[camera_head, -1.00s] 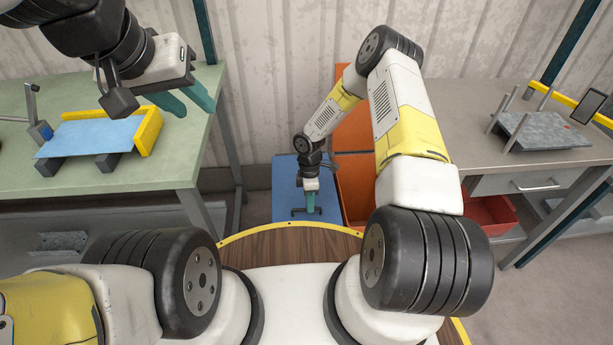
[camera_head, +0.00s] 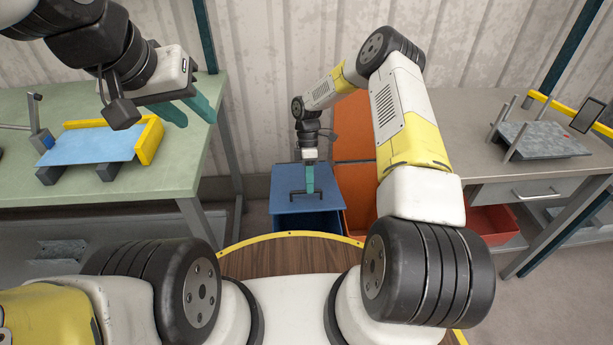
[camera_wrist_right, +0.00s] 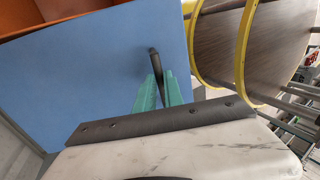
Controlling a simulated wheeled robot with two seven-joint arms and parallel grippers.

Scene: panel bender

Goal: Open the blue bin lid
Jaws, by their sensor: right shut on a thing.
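The blue bin lid (camera_head: 328,185) is in the middle of the head view, its near edge raised above the blue bin (camera_head: 310,224), so it stands partly open and tilted. A dark bar handle (camera_head: 296,193) is on the lid. My right gripper (camera_head: 310,189) is shut on this handle with its teal fingers. In the right wrist view the lid (camera_wrist_right: 95,75) fills the left side, and the handle (camera_wrist_right: 153,62) sticks out from between the right fingertips (camera_wrist_right: 160,80). My left gripper (camera_head: 197,112) is open and empty beside the green table.
An orange bin with a raised lid (camera_head: 353,127) stands close to the right of the blue bin. A red bin (camera_head: 492,224) is under the grey bench (camera_head: 470,130). The green table (camera_head: 175,175) is at left. The corrugated wall is behind.

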